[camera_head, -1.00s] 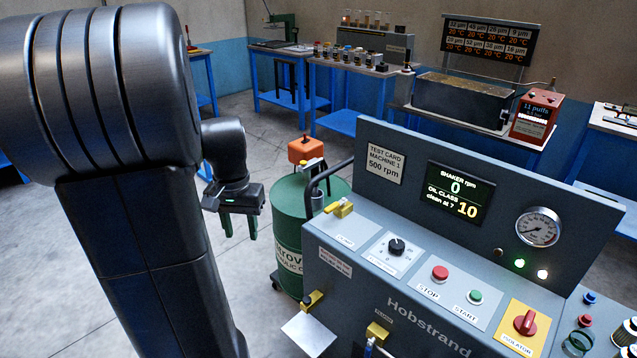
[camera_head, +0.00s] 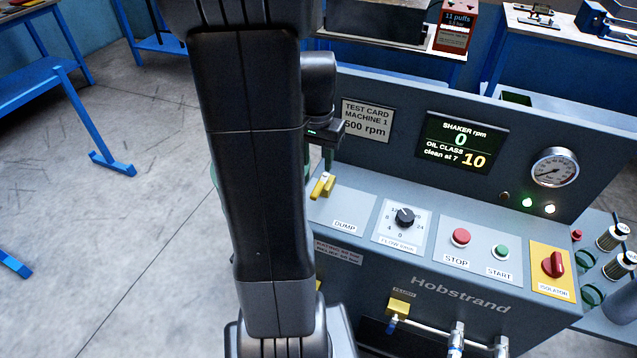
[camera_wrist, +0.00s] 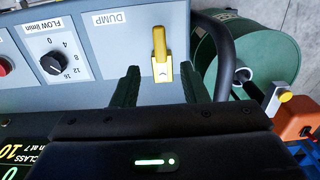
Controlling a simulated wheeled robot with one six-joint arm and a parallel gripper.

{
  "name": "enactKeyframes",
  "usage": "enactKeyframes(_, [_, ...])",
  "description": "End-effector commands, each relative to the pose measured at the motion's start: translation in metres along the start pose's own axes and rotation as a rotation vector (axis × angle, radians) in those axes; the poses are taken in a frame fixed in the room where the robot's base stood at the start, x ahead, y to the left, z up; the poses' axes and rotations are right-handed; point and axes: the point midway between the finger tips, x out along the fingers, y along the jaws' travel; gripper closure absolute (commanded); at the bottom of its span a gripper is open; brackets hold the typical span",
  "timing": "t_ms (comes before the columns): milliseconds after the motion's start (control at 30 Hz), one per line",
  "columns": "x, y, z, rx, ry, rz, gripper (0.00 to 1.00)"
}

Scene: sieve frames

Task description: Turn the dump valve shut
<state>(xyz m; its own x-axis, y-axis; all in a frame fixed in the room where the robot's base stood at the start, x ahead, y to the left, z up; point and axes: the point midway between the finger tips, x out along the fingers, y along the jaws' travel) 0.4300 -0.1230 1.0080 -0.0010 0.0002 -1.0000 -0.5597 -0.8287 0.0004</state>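The dump valve is a yellow lever handle (camera_head: 322,187) at the left end of the grey machine's sloping panel, beside the DUMP label (camera_head: 345,226). In the wrist view the handle (camera_wrist: 159,50) stands in line with the label's side, its long bar pointing up the picture. My gripper (camera_wrist: 162,70) is open, its two dark fingers apart on either side of the handle's lower end. Whether they touch it or hover above cannot be told. In the head view my gripper (camera_head: 327,160) is just above the handle, partly hidden by my arm.
The panel also carries a flow knob (camera_head: 404,217), a red STOP button (camera_head: 461,238), a green START button (camera_head: 500,252) and a red isolator (camera_head: 553,264). A dark rail (camera_wrist: 215,45) and green drum (camera_wrist: 252,50) lie beside the handle. Open floor is at left.

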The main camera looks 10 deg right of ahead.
Motion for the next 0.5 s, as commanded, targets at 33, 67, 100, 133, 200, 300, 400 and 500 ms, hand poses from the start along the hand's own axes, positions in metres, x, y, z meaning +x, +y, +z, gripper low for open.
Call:
enactKeyframes(33, [0.013, 0.001, 0.001, 0.000, -0.006, 0.003, 0.60])
enactKeyframes(67, [0.020, 0.000, 0.001, 0.000, -0.006, 0.003, 0.60])
enactKeyframes(100, [0.028, 0.000, 0.001, 0.000, -0.005, 0.002, 0.60])
enactKeyframes(133, [0.035, 0.001, 0.001, 0.000, -0.006, 0.003, 0.60])
enactKeyframes(200, [0.048, 0.000, 0.001, 0.000, -0.005, 0.002, 0.60])
enactKeyframes(300, [0.065, 0.000, 0.001, 0.000, -0.004, 0.002, 0.60])
enactKeyframes(400, [0.076, 0.000, 0.000, 0.000, -0.002, 0.001, 0.60])
enactKeyframes(500, [0.083, 0.000, 0.000, 0.000, -0.002, 0.001, 0.60])
